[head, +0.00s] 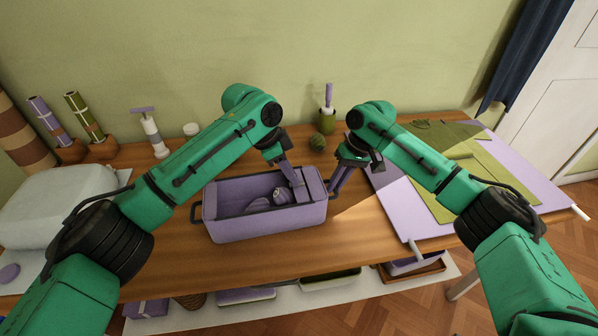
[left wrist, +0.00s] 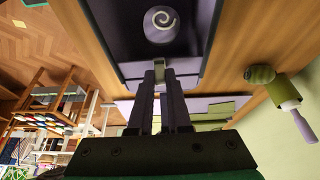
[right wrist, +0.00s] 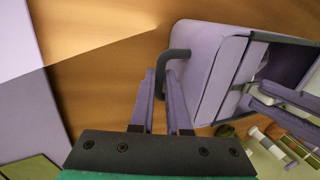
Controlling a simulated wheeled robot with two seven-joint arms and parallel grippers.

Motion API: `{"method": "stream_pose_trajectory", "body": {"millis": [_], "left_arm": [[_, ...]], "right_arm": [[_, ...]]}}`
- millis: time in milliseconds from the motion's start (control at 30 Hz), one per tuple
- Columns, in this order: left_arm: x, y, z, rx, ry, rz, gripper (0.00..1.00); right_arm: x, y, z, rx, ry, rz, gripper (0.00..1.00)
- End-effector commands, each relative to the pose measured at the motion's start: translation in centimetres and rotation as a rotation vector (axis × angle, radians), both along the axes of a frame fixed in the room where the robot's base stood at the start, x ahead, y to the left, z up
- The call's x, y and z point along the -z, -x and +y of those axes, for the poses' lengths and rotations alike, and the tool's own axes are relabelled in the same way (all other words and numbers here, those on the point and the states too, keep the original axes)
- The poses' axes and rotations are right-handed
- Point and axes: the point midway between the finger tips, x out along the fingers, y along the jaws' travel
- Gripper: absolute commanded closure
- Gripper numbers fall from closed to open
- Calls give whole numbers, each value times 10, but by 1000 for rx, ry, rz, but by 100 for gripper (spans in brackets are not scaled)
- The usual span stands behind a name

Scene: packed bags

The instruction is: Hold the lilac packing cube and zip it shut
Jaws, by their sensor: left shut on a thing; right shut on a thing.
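The lilac packing cube (head: 265,223) stands on the wooden table in the head view, with a dark handle at each end. Its top is closed over a short stretch at the right end; the rest is open, with rolled lilac items (head: 257,205) inside. One roll (left wrist: 160,24) shows its spiral end in the left wrist view. My left gripper (head: 299,190) is shut on a small grey zip pull (left wrist: 161,70) at the edge of the closed part. My right gripper (head: 332,191) is shut on the right end handle (right wrist: 163,66), which also shows in the right wrist view.
A lilac and green cutting area (head: 402,205) lies right of the cube. A lilac-handled tool (head: 152,135) and a pale grey bag (head: 55,205) are at left. Table in front is clear.

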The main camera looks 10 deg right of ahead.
Motion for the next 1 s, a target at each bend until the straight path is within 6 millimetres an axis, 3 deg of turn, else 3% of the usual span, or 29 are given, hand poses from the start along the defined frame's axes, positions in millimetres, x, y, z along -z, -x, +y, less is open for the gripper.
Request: {"method": "stream_pose_trajectory", "body": {"millis": [400,600,800,1000], "left_arm": [[0,6,112,-8,-2,-1,100],[0,9,157,-6,-3,-2,100],[-1,10,182,-5,-4,-3,100],[-1,11,187,-3,-4,-3,100]], "right_arm": [[1,0,-3,5,6,0,100],[1,0,-3,5,5,0,100],[1,0,-3,5,5,0,100],[1,0,-3,5,5,0,100]]}}
